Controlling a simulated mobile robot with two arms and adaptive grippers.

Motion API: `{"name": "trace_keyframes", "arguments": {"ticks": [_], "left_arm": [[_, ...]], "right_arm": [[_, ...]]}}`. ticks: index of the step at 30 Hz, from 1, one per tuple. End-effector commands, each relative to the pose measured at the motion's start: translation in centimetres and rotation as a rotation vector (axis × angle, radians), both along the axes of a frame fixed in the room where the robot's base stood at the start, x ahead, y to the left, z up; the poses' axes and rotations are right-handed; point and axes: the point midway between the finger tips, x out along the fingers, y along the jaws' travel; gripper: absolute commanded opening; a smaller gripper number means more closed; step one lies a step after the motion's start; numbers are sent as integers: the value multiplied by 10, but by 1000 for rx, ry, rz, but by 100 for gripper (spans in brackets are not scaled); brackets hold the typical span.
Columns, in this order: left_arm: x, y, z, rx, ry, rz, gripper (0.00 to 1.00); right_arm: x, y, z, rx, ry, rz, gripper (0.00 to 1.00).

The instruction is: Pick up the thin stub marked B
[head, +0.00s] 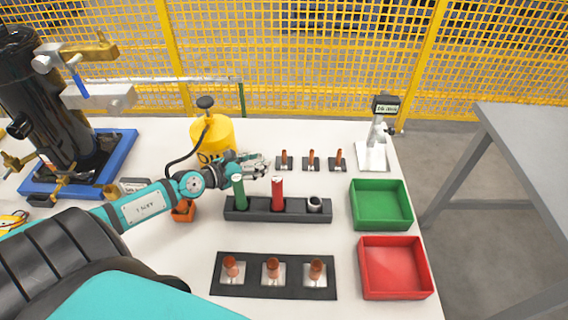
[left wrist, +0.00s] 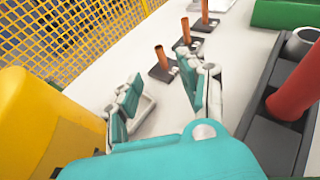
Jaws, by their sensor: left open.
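Three thin copper stubs stand upright on small dark plates in the back row: the left one (head: 284,157), the middle one (head: 311,157) and the right one (head: 338,157). Their letters are too small to read, so I cannot tell which is B. My left gripper (head: 264,163) is open and empty, just left of the left thin stub. In the left wrist view, the open fingers of the left gripper (left wrist: 166,98) point toward the nearest thin stub (left wrist: 162,59), which stands beyond them, apart. My right gripper is not in view.
A dark rack (head: 295,210) with green and red cylinders stands just in front of the left gripper. A yellow container (head: 213,136) is close behind it. Thicker copper stubs (head: 272,267) stand in front. Green (head: 381,225) and red (head: 396,290) trays lie right.

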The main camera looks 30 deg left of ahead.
Motion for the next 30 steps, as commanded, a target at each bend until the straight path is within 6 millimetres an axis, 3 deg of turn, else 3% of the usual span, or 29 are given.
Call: {"name": "trace_keyframes", "arguments": {"ticks": [6, 14, 21, 30], "left_arm": [[33, -8, -11, -2, -4, 1, 42], [51, -12, -17, 0, -1, 0, 42], [84, -19, -27, -3, -2, 1, 42], [96, -22, -30, 1, 0, 0, 42]], "right_arm": [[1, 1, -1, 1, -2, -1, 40], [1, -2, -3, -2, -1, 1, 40], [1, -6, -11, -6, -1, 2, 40], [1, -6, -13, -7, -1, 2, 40]]}}
